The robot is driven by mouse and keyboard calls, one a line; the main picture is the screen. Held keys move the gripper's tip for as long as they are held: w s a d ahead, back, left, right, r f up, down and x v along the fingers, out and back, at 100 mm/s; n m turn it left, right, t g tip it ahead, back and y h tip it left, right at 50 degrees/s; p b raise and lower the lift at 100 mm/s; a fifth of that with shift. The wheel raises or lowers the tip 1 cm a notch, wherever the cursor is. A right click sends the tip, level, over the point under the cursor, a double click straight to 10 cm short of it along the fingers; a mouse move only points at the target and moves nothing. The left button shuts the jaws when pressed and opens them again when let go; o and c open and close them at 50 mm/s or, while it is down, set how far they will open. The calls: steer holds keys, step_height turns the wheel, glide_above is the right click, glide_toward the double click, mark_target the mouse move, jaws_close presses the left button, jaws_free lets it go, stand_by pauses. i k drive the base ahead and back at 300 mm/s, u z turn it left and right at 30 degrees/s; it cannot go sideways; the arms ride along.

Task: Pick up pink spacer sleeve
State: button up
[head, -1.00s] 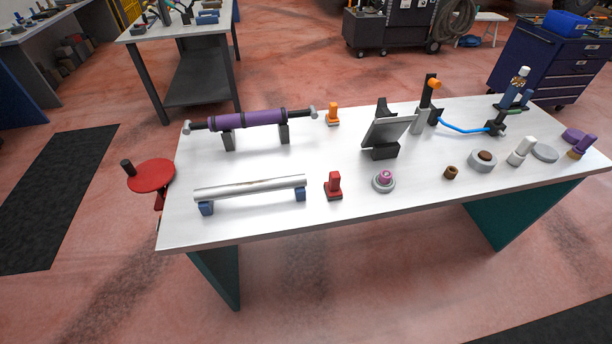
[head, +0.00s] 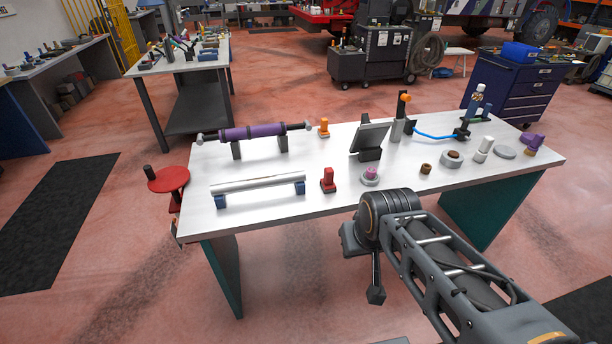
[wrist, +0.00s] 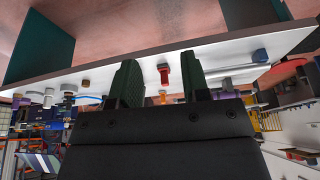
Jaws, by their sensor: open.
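The pink spacer sleeve (head: 371,172) is a short pink ring standing in a round grey holder (head: 369,182) near the front edge of the white table, right of a red clamp-like block (head: 328,180). My gripper (wrist: 160,86) is open and empty in the wrist view, its two dark green fingers spread apart. In the head view my arm reaches in from the lower right, and its end is in front of the table, apart from the sleeve. The wrist view is upside down. The red block (wrist: 163,74) shows between the fingers there; I cannot make out the sleeve.
On the table (head: 290,222), a silver tube (head: 258,183) on blue supports lies left and a purple cylinder (head: 254,132) behind it. A dark tilted screen (head: 369,139) stands behind the sleeve. A brown ring (head: 426,168) is to its right. A red stool (head: 169,179) stands left.

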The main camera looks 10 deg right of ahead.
mark_target(370, 175)
steer(key=u, duration=0.3)
steer(key=i, duration=1)
steer(key=u, duration=0.05)
